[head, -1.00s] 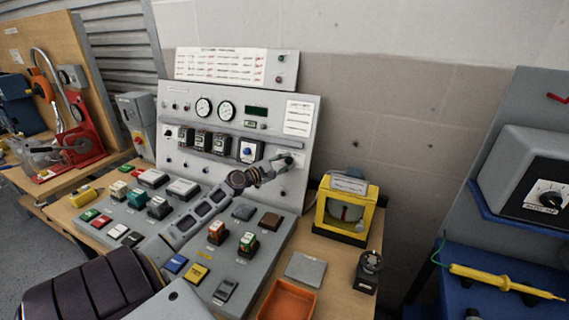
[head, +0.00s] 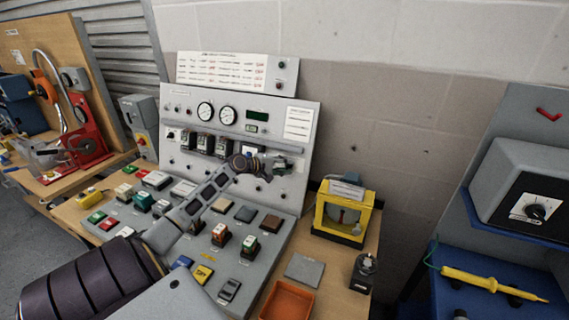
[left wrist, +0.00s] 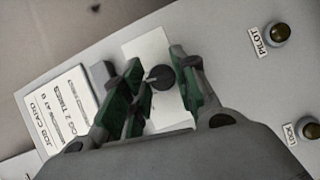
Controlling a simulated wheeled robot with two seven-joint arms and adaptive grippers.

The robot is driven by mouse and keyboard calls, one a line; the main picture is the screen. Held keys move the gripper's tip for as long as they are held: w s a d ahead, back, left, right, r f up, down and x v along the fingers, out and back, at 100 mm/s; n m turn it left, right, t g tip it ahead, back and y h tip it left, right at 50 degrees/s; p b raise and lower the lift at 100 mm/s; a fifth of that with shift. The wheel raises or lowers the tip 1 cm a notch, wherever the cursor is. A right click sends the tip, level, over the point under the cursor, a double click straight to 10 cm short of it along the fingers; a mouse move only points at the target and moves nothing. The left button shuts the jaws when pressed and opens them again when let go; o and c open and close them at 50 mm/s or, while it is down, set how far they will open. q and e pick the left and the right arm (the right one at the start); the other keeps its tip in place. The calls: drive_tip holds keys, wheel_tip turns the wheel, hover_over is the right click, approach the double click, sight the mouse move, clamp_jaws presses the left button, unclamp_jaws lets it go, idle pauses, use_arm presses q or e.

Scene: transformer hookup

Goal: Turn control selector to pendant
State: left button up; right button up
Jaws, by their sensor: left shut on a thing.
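The control selector is a small dark knob (left wrist: 160,78) on a white plate (left wrist: 152,48) in the left wrist view. It sits on the grey upright panel (head: 292,180). My left gripper (head: 284,163) is at the right side of that panel in the head view and hides the knob there. In the left wrist view its green-padded fingers (left wrist: 160,88) stand on both sides of the knob and are shut on it. The selector's position marks cannot be read. My right gripper is not in view.
A label marked PILOT with a lamp (left wrist: 278,33) and a job card (left wrist: 65,115) flank the selector. Below the panel is a sloping desk with several buttons (head: 203,274). A yellow-framed device (head: 343,213) and an orange tray (head: 288,301) stand to the right.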

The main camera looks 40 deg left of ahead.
use_arm(q)
drive_tip(key=shift+r+m+g+p, duration=0.15)
drive_tip(key=shift+m+g+p, duration=0.35)
drive_tip(key=shift+m+p, duration=0.35)
drive_tip(key=shift+m+g+p, duration=0.3)
drive_tip(key=shift+m+p, duration=0.05)
drive_tip(key=shift+p, duration=0.3)
drive_tip(key=shift+m+g+y+p, duration=0.3)
drive_tip(key=shift+m+y+p, duration=0.1)
drive_tip(key=shift+m+p, duration=0.4)
drive_tip(key=shift+d+m+g+y+p, duration=0.1)
drive_tip(key=shift+m+g+y+p, duration=0.25)
drive_tip(key=shift+m+p, duration=0.45)
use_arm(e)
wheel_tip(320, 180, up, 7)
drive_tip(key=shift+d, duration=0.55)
